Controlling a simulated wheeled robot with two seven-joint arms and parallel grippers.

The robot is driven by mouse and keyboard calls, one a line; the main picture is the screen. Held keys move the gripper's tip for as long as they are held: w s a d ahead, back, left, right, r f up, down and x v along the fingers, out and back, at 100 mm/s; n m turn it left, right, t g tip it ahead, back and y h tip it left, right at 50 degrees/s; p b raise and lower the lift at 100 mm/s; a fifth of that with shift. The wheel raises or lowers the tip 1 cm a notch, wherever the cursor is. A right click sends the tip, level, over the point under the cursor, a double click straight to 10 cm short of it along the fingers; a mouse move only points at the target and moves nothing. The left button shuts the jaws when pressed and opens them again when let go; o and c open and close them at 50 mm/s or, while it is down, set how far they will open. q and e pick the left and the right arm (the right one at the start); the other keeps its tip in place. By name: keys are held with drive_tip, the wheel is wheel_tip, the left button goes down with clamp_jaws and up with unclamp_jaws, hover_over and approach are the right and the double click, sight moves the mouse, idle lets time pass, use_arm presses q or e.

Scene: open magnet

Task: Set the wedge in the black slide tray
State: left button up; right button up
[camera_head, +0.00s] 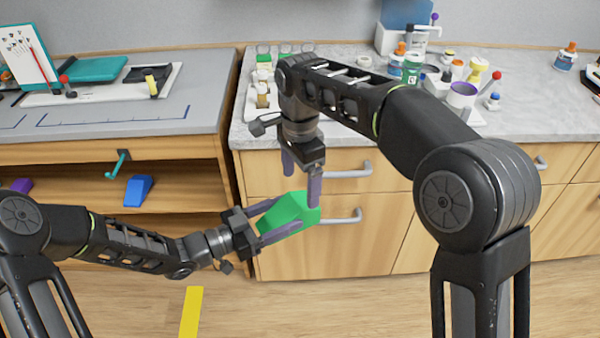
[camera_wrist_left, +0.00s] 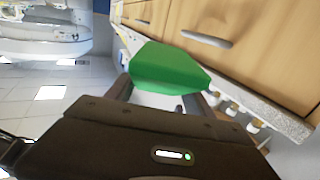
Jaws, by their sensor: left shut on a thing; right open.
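A green wedge (camera_head: 285,215) is held between the fingers of my left gripper (camera_head: 291,211), in front of the wooden drawers. It also shows in the left wrist view (camera_wrist_left: 168,68), jutting out past the fingers. My right gripper (camera_head: 302,174) is open just above the wedge and points down. One of its fingers overlaps the wedge's right end in the picture; I cannot tell whether they touch. I cannot make out the black slide tray for certain; a dark object (camera_head: 592,77) is cut off at the right edge of the counter.
A blue wedge (camera_head: 138,190) and a purple one (camera_head: 21,186) sit on the open shelf at left. The grey counter (camera_head: 270,133) carries bottles and cups at the back right. Drawer handles (camera_head: 343,218) stick out near the grippers. The left worktop (camera_head: 150,128) has a mostly clear front.

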sight(300, 210)
wheel_tip(300, 210, down, 10)
drive_tip(key=shift+r, duration=0.15)
drive_tip(key=shift+c, duration=0.6)
drive_tip(key=c, duration=1.2)
use_arm(q)
drive_tip(key=o, duration=1.4)
use_arm(e)
drive_tip(key=shift+c, duration=0.6)
use_arm(q)
drive_tip(key=shift+o, duration=0.2)
drive_tip(key=v, duration=1.2)
drive_tip(key=shift+w, duration=0.15)
